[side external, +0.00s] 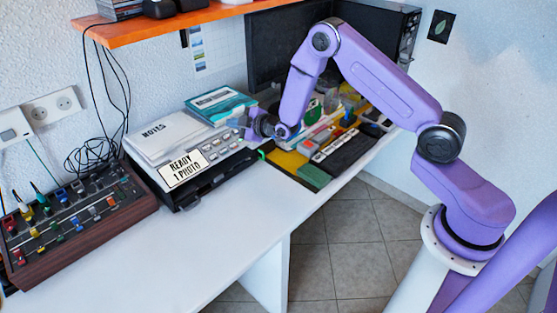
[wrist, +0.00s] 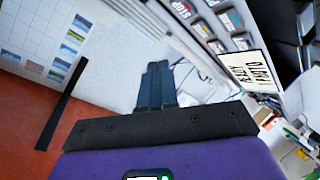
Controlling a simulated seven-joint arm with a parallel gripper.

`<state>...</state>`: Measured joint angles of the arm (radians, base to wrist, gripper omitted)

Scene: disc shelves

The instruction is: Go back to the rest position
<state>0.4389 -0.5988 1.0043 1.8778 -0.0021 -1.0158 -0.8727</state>
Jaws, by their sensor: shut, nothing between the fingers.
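My gripper (side external: 250,128) is in front of the teal book, near the right end of the button panel in the side view. In the wrist view my gripper's two dark fingers (wrist: 157,68) are together with nothing between them. My purple arm reaches over the desk from the right, bent at the elbow. The device with grey buttons (side external: 222,148) and a "READY 1 PHOTO" sign (side external: 188,169) lies just left of and below my gripper. The sign also shows in the wrist view (wrist: 248,72). Whether the fingertips touch anything cannot be told.
Papers marked "NOTES" (side external: 155,133) and a teal book (side external: 222,104) lie on the device. A knob-and-slider panel (side external: 75,222) is at left. An orange shelf (side external: 170,22) hangs above. Several coloured items (side external: 315,150) crowd the right. The white desk front (side external: 220,220) is clear.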

